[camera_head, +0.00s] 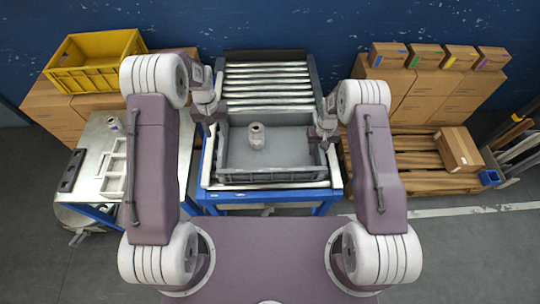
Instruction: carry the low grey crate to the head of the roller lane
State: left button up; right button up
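The low grey crate (270,177) sits over the near part of the roller lane (266,86), inside its blue frame. A small pale round object (256,136) stands in the crate, towards the back and left of the middle. My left gripper (212,113) is at the crate's left wall. My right gripper (323,134) is at its right wall. Their fingertips are small and partly hidden, so I cannot tell whether either is closed on the wall. Bare rollers show beyond the crate, and one shows along its near edge.
A metal table (87,165) with a white divided tray (116,165) stands at the left. A yellow crate (95,68) rests on cardboard boxes behind it. A wooden pallet (420,160) with a carton (458,150) lies right. The far rollers are clear.

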notch_tip(320, 180, up, 12)
jog(key=shift+r, duration=0.1)
dwell(0.4)
dwell(0.3)
